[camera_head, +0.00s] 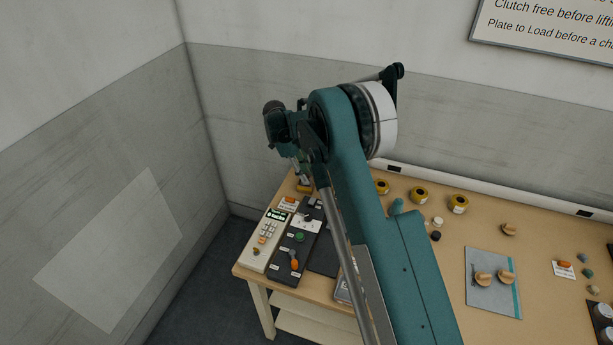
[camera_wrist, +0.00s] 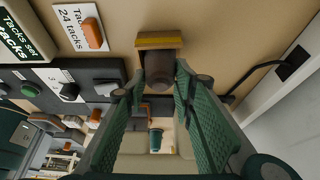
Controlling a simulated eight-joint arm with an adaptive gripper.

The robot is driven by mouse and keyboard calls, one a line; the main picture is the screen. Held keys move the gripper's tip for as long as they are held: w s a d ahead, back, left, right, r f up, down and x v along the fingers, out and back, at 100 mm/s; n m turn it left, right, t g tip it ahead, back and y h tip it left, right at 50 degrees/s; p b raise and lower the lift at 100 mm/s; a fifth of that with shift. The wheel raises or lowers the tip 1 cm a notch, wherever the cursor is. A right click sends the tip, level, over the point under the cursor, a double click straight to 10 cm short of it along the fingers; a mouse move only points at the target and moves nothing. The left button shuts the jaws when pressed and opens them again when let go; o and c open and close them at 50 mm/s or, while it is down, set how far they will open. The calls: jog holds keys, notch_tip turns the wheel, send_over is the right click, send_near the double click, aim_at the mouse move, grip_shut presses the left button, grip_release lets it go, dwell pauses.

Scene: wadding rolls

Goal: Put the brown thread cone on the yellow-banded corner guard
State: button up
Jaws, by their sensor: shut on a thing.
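The brown thread cone (camera_wrist: 158,70) is dark and sits between the fingertips of my gripper (camera_wrist: 159,80), which is shut on it in the wrist view. The yellow-banded corner guard (camera_wrist: 158,41) lies just beyond the cone on the tan tabletop. The cone's far end overlaps it in the picture, and I cannot tell whether they touch. In the head view the guard (camera_head: 304,188) shows as a small yellow-brown block at the table's back left, below my gripper (camera_head: 302,168). The cone is not clearly visible there.
A keypad device (camera_head: 266,239) and a dark control panel (camera_head: 297,244) stand left of my arm. A label with an orange piece (camera_wrist: 92,33) lies beside the guard. Yellow rolls (camera_head: 419,194), small pieces and a grey plate (camera_head: 492,297) are to the right. A wall runs behind.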

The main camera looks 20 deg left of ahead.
jog(key=shift+f, duration=0.2)
jog(key=o, duration=0.9)
jog(key=shift+r, duration=0.15)
jog(key=v, duration=1.2)
dwell(0.6)
